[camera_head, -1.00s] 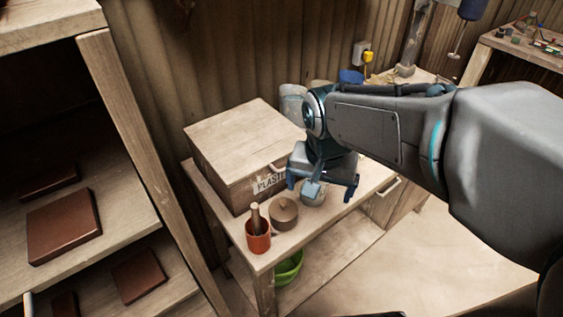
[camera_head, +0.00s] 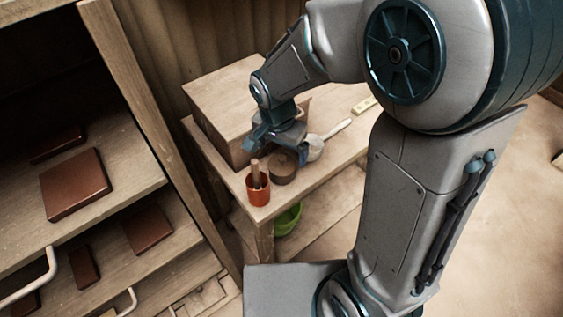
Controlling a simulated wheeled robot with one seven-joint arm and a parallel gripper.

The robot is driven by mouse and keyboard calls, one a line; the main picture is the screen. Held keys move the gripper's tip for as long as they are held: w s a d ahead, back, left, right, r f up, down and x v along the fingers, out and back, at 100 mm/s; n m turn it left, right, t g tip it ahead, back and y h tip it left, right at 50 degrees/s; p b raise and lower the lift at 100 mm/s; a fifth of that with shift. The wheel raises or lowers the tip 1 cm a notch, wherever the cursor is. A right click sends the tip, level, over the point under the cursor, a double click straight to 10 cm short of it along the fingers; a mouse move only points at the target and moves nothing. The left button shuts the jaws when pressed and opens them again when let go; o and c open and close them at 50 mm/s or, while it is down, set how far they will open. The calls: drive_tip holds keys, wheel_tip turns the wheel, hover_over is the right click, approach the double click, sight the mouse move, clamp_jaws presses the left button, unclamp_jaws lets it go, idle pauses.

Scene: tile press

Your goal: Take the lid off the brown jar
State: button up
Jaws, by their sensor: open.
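The brown jar (camera_head: 281,172) stands on the wooden bench, right of the orange cup. Its round brown top shows, partly covered at the back by my gripper; I cannot tell the lid clearly from the body. My gripper (camera_head: 268,146) is open, tilted downward, at the back of the jar's top and in front of the wooden box. Its fingers look empty. I cannot tell whether they touch the jar.
An orange cup (camera_head: 257,190) with a wooden pestle stands close left of the jar. A pale round object (camera_head: 314,148) with a light handle lies to its right. A wooden box (camera_head: 215,103) stands behind. A green bowl (camera_head: 288,218) sits on the lower shelf.

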sight(282, 157)
drive_tip(key=shift+w+d+f+p, duration=0.1)
drive_tip(key=shift+w+f+p, duration=0.05)
drive_tip(key=shift+f, duration=0.7)
drive_tip(key=shift+w+f+p, duration=0.15)
drive_tip(key=shift+w+f, duration=0.05)
drive_tip(key=shift+f, duration=0.7)
drive_tip(key=shift+w+d+f+p, duration=0.1)
drive_tip(key=shift+w+f+p, duration=0.05)
drive_tip(key=shift+f, duration=0.7)
drive_tip(key=shift+a, duration=0.1)
drive_tip(key=c, duration=1.1)
